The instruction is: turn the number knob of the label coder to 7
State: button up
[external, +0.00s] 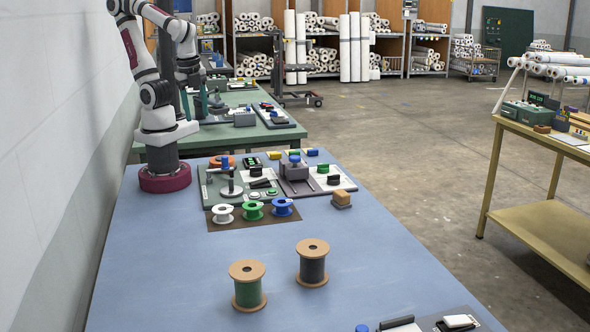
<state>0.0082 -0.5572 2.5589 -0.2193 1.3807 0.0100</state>
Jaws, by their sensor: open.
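My gripper (202,106) hangs at the end of my raised, folded arm at the back left, high above the table and well away from the devices. It is open and small in this view; I see nothing held in it. A device panel stands on the blue table (180,270) in front of my arm. On its light plate at the right are a black knob (333,180) and a green-topped knob (322,170). I cannot tell for sure which part is the label coder. Numbers and pointer marks are too small to read.
A grey block with a blue top (294,168) stands beside the knobs. White, green and blue spools (252,210) sit in front of the panel. Two larger wire spools (312,264) stand nearer the camera. A tan block (341,199) lies at right. The table's left side is clear.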

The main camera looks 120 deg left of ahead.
jog(key=o, duration=0.3)
jog(key=w+r+n, duration=0.1)
jog(key=w+n, duration=0.1)
jog(key=w+a+r+n, duration=0.1)
jog(key=w, duration=0.1)
jog(key=w+r+n, duration=0.1)
jog(key=w+n, duration=0.1)
jog(key=shift+w+a+n, duration=0.3)
jog(key=shift+w+a, duration=0.05)
jog(key=shift+a, duration=0.05)
jog(key=shift+o, duration=0.2)
jog(key=n+h, duration=0.2)
jog(key=n, duration=2.5)
send_over(323, 164)
notch_tip(323, 164, down, 7)
jog(key=f, duration=1.5)
jog(key=shift+a, duration=0.2)
jog(key=shift+f, duration=0.45)
grip_shut()
